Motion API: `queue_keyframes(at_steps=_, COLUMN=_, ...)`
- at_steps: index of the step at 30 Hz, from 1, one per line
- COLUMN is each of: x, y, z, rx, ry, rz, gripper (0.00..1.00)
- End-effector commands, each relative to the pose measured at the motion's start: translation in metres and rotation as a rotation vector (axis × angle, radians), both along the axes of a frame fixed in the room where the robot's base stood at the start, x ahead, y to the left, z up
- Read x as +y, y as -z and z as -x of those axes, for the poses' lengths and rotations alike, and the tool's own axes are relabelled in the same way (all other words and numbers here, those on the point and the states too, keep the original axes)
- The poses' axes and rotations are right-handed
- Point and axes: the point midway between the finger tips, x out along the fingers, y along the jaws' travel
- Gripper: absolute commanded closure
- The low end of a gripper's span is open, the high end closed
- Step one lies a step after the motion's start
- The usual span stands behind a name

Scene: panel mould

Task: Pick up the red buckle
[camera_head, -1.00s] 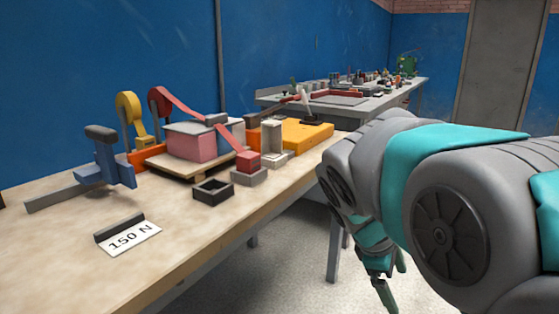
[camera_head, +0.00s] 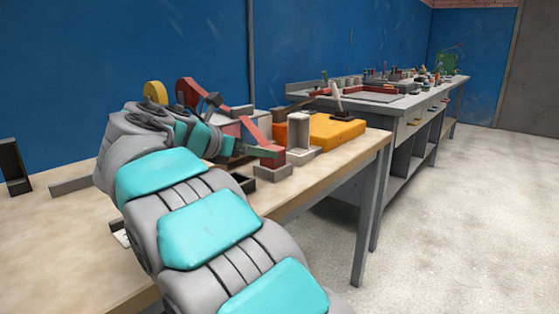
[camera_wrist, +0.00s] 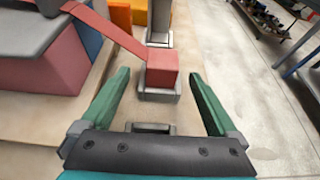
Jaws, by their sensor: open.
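The red buckle (camera_head: 272,159) is a small red block at the end of a red strap (camera_head: 259,134), seated on a grey base (camera_head: 271,173) near the bench's front edge. In the wrist view the buckle (camera_wrist: 161,68) appears between my two green fingertips, with room on both sides. My gripper (camera_head: 262,151) is open and empty, with a finger overlapping the buckle's near side in the head view. I cannot tell whether a finger touches it or how deep the fingers reach around it.
A grey upright post (camera_head: 299,131) stands just beyond the buckle, with an orange block (camera_head: 337,131) behind. A pink block (camera_wrist: 50,62) lies left of the strap. A black open frame (camera_head: 242,183) is close under my gripper. The floor right of the bench is clear.

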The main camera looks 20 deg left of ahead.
Motion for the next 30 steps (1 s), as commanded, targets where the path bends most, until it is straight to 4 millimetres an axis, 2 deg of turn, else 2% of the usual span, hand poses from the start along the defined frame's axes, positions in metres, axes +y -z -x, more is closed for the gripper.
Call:
queue_keyframes(at_steps=18, x=-0.025, y=0.031, z=-0.053, rx=0.002, ry=0.000, rz=-0.002, gripper=0.05)
queue_keyframes(at_steps=27, x=-0.028, y=0.031, z=-0.058, rx=0.001, ry=0.003, rz=-0.002, gripper=0.05)
queue_keyframes(at_steps=30, x=-0.028, y=0.031, z=-0.058, rx=0.002, ry=0.001, rz=-0.001, gripper=0.15)
